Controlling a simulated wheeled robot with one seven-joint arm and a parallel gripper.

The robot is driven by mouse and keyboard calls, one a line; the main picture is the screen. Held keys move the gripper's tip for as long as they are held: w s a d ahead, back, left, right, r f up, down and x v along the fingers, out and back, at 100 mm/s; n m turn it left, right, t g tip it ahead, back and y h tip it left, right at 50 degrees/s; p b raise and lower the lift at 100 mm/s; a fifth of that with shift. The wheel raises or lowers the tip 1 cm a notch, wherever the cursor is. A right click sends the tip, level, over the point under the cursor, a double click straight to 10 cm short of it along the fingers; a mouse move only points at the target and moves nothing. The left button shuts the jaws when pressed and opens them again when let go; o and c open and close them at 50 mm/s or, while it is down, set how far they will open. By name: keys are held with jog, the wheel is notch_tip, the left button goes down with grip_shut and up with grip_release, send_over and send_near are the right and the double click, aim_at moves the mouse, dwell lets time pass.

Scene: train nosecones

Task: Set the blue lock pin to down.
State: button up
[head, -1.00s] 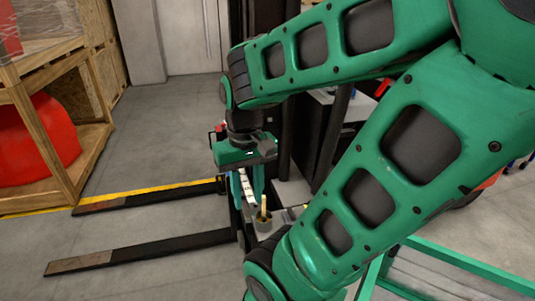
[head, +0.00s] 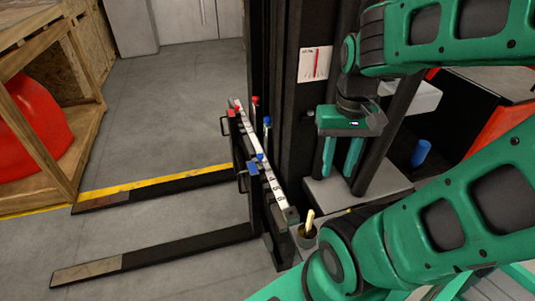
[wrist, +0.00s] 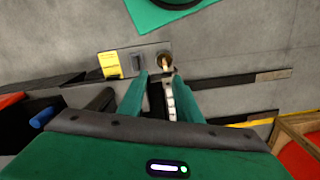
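A white bar with black marks (head: 267,181) runs along the top of the fork carriage in the head view. A small blue knob (head: 260,157) sits on it, beside a blue block (head: 252,168) on its left side. A thin blue-topped upright piece (head: 267,122) stands farther back. I cannot tell for sure which blue part is the lock pin, or its setting. My gripper (head: 338,175) is open and empty, pointing down, to the right of the bar and apart from it. The wrist view shows the parted fingers (wrist: 160,76), with the bar partly hidden between and beyond them.
Red parts (head: 255,100) sit at the bar's far end. A cup with a brush-like stick (head: 306,235) stands near its near end. The dark mast (head: 290,110) rises behind my gripper's left side. Two forks (head: 150,255) reach left over open floor. A blue cylinder (head: 421,152) is at right.

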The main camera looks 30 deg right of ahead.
jog(key=shift+w+a, duration=0.1)
jog(key=shift+a, duration=0.15)
jog(key=o, duration=0.3)
jog(key=w+a+n+t+h, duration=0.1)
jog(key=w+a+n+t, duration=0.15)
jog(key=w, duration=0.55)
jog(key=w+a+n+t, duration=0.1)
jog(key=w+a, duration=0.3)
jog(key=w, duration=0.5)
jog(key=m+h, duration=0.9)
jog(key=h, duration=0.3)
send_near(258, 158)
jog(key=s+d+r, duration=0.3)
jog(key=s, duration=0.2)
notch_tip(258, 158, down, 7)
jog(key=w+a+t+h, duration=0.2)
jog(key=w+t+h, duration=0.1)
jog(key=t, duration=0.2)
jog(key=shift+t, duration=0.35)
jog(key=x, duration=1)
jog(key=shift+d+f, duration=0.15)
jog(key=shift+d, duration=0.2)
